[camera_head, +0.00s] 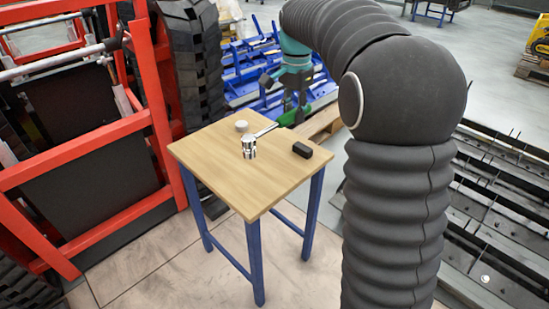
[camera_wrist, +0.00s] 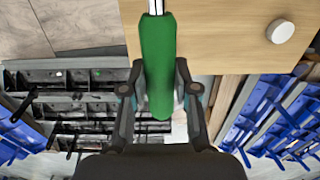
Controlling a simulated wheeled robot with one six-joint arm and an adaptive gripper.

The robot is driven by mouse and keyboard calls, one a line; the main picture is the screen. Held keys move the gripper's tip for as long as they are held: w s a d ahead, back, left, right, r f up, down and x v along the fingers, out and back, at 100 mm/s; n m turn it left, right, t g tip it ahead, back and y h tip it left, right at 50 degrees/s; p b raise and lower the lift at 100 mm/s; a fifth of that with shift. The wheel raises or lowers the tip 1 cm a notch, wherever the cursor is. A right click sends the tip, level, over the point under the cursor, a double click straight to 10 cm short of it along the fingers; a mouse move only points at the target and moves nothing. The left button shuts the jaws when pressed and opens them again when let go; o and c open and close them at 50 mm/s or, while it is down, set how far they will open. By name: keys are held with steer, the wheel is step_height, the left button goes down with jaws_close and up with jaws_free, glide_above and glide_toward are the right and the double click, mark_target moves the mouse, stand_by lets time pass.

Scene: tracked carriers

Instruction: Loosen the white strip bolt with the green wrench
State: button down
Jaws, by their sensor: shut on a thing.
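The green wrench's handle (camera_wrist: 157,50) lies between the fingers of my gripper (camera_wrist: 159,90) in the wrist view, and the gripper is shut on it. In the head view the wrench's silver shaft (camera_head: 266,130) runs from the green handle over the wooden table toward a shiny metal piece (camera_head: 249,147). I cannot tell whether that piece is the wrench head, a bolt or both together. No white strip is clear on it. In the wrist view the shaft leaves the top edge, so its far end is hidden there.
The small wooden table (camera_head: 225,178) has blue legs. A white round piece (camera_head: 241,126) and a black block (camera_head: 302,150) stand on it; its front is clear. Red frames (camera_head: 75,165) stand at left, blue racks (camera_head: 245,65) behind, dark metal racks (camera_head: 500,200) at right.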

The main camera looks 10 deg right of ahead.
steer(key=shift+r, duration=1.9)
steer(key=s+b, duration=0.6)
steer(key=s, duration=1.4)
steer(key=shift+b, duration=0.3)
